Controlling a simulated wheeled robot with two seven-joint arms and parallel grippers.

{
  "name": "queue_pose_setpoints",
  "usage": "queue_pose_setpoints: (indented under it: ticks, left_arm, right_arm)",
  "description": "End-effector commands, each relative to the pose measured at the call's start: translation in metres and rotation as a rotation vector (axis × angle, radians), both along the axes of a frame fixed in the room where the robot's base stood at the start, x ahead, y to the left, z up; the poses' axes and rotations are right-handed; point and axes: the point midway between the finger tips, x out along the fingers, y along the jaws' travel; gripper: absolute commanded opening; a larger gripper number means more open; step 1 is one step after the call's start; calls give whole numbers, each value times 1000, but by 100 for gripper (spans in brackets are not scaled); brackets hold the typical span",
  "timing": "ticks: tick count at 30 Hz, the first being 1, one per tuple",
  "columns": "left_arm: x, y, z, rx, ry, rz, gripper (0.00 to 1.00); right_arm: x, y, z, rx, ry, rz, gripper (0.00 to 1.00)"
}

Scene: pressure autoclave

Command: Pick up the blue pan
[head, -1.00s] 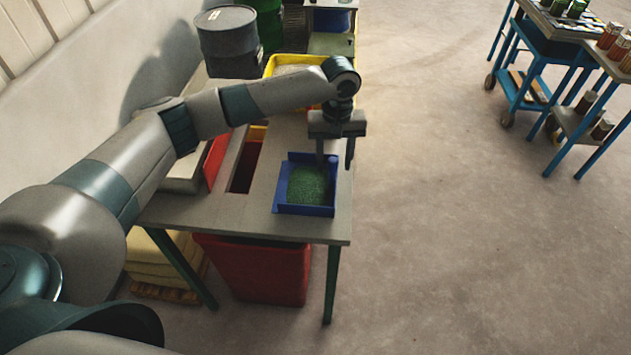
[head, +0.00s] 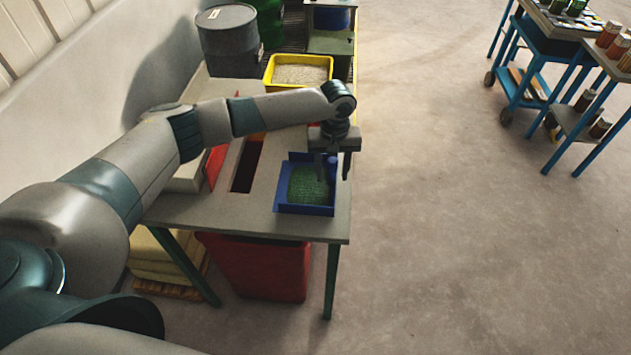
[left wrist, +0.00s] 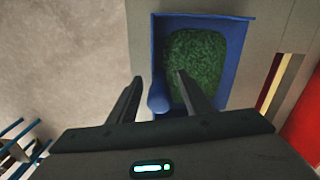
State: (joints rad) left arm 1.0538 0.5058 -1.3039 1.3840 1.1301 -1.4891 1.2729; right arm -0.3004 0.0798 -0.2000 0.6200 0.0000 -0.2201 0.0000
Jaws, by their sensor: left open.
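The blue pan (head: 325,209) sits on the grey table near its right edge, with green granular material (head: 308,185) inside. It also shows in the left wrist view (left wrist: 240,50), where its blue knob-like handle (left wrist: 158,98) lies between my two fingers. My left gripper (head: 332,178) is open above the pan's right side. In the left wrist view the left gripper's fingers (left wrist: 158,82) are spread, one outside the pan's wall and one over the green contents. Whether they touch the pan I cannot tell. My right gripper is in neither view.
The grey table (head: 240,222) has a dark slot (head: 246,165) left of the pan. A yellow tray (head: 300,72) of pale grains and a grey drum (head: 229,42) stand behind. A red bin (head: 262,268) is below. Open floor lies to the right.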

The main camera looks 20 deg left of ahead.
Motion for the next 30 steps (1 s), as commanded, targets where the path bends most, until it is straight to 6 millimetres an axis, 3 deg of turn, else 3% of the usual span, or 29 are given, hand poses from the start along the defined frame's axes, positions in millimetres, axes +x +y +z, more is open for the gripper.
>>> queue_pose_setpoints:
  ticks: [9,15,30]
  left_arm:
    - [0,0,0,0,0,0,45]
    - [0,0,0,0,0,0,0]
    - [1,0,9,-2,-1,0,0]
  right_arm:
    - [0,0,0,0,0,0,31]
    - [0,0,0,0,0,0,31]
    - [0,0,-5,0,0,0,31]
